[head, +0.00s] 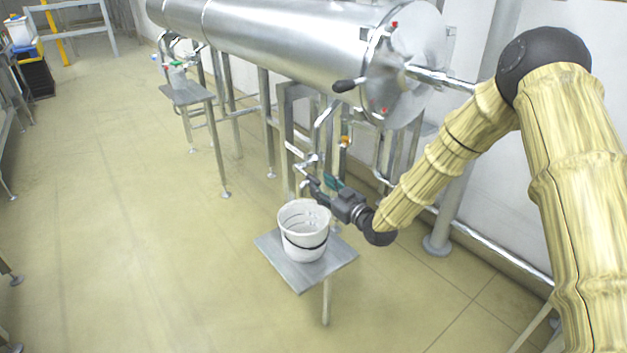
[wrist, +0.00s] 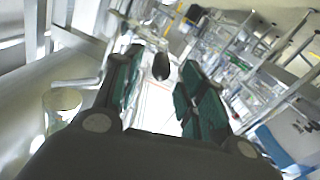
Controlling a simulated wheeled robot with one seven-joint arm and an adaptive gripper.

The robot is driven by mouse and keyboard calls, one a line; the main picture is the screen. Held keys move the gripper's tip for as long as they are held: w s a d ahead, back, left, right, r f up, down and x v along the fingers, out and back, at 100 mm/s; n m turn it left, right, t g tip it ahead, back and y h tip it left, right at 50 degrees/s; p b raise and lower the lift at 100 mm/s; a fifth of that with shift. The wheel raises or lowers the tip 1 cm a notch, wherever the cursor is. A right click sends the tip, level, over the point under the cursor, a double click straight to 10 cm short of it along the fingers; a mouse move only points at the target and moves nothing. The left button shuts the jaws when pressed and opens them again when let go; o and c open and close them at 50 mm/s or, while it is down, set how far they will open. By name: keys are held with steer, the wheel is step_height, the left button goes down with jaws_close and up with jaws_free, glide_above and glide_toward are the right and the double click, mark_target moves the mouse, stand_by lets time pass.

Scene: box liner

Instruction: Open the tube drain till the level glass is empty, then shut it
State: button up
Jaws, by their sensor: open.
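My gripper (head: 322,185) is in front of the pipework below the near end of a steel vessel (head: 290,38). In the wrist view its two green-padded fingers (wrist: 163,88) stand apart. A black oval handle grip (wrist: 161,66) shows in the gap between the fingertips, with clear space on both sides. I cannot tell how far it lies between them. A short upright fitting with an orange top (head: 344,143) is behind the gripper; I cannot tell if it is the level glass, and no liquid level is readable.
A white bucket (head: 304,245) stands on a small grey table (head: 275,259) just below my gripper. Another small table (head: 187,97) stands farther back. The floor at left is clear.

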mark_target(307, 175)
steer(key=shift+x, duration=2.35)
steer(key=shift+c, duration=0.2)
jaws_close()
